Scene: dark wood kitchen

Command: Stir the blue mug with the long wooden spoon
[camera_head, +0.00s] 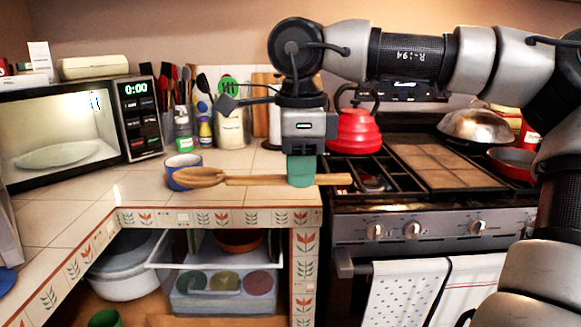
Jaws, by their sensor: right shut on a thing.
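The blue mug (182,163) stands upright on the tiled counter, right of the microwave. The long wooden spoon (250,180) lies level across the view. Its bowl (199,178) is at the left end and overlaps the lower front of the mug in the picture; I cannot tell whether they touch. My right gripper (301,175) points down near the counter's right edge. It is shut on the spoon's handle, whose end sticks out to the right over the stove's edge. The inside of the mug is mostly hidden. My left gripper is not in view.
A microwave (60,130) stands at the left. Behind the mug are bottles (184,134) and a utensil crock (232,130). A red kettle (354,132) sits on the stove (430,215) at the right. Bare counter (120,188) lies left of the mug.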

